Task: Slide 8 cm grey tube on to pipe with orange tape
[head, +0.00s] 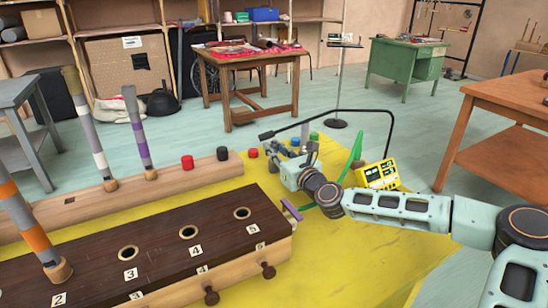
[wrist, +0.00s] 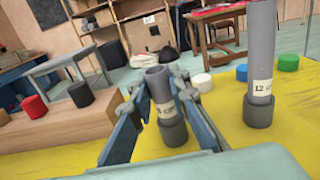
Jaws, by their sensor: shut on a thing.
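The pipe with orange tape (head: 34,230) stands tilted at the left of the head view, its wooden foot at the dark block by label 2; its top is cut off. My gripper (head: 276,153) is far to its right, over the yellow surface. In the wrist view, my gripper (wrist: 162,92) is shut on a short grey tube (wrist: 160,84) with a darker grey collar at its lower end. The tube is upright; its label is only partly readable. Whether it touches the surface below is unclear. The tube is not clearly visible in the head view.
A taller grey tube labelled 12 (wrist: 262,50) stands close to the right of my gripper. The dark block (head: 150,245) has numbered open holes and side pegs. A yellow device (head: 377,174) sits right of my gripper.

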